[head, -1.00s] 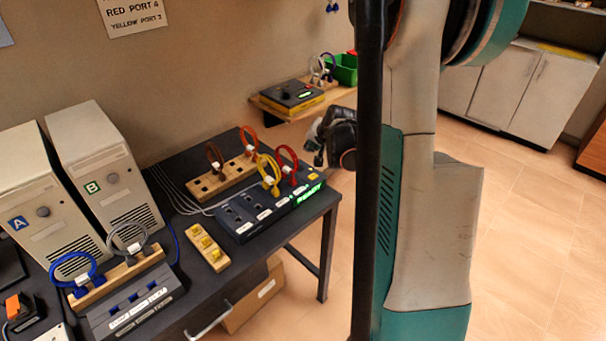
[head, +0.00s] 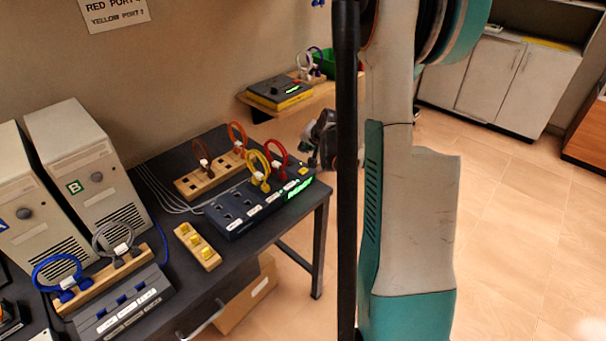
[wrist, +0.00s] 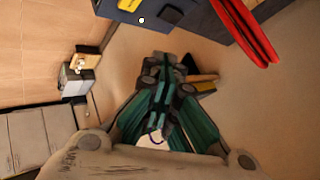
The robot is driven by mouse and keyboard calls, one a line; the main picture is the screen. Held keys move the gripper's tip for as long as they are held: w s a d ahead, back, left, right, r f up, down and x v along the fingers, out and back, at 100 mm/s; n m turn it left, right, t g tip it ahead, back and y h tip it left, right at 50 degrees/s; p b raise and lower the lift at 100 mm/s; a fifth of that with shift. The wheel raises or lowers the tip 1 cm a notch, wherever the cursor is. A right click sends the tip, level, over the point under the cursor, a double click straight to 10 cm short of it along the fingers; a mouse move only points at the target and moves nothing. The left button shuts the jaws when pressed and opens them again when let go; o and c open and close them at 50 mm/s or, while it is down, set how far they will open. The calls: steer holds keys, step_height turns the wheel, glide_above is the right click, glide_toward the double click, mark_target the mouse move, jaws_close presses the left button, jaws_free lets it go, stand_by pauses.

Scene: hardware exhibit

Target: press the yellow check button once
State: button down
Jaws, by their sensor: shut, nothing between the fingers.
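The dark port panel (head: 240,212) stands on the table with yellow and red cable loops and a lit green display (head: 299,188). A small yellow button (head: 303,171) sits at the panel's far right end. My gripper (head: 318,150) is beyond that end, partly hidden behind my black column. In the wrist view my gripper (wrist: 165,72) is shut and empty. A blue-grey panel part with a yellow button (wrist: 129,4) shows at the top edge, apart from the fingertips. No contact with the button shows.
A wooden block with several yellow pieces (head: 197,246) lies in front of the panel. A wooden socket block (head: 205,182) stands behind it. A wall shelf (head: 262,106) holds a black and yellow device (head: 280,92). Floor is free right of the table.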

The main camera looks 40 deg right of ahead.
mark_target(306, 170)
steer(key=shift+f+b, duration=2)
steer(key=shift+f, duration=1.1)
steer(key=shift+f, duration=0.1)
steer(key=shift+f+b, duration=0.25)
steer(key=shift+b, duration=0.15)
steer(key=shift+f+b, duration=0.4)
steer(key=shift+f, duration=0.05)
steer(key=shift+r, duration=0.1)
steer(key=shift+r+p, duration=0.55)
steer(key=shift+r, duration=0.2)
steer(key=shift+r+p, duration=1.7)
steer(key=shift+r, duration=0.85)
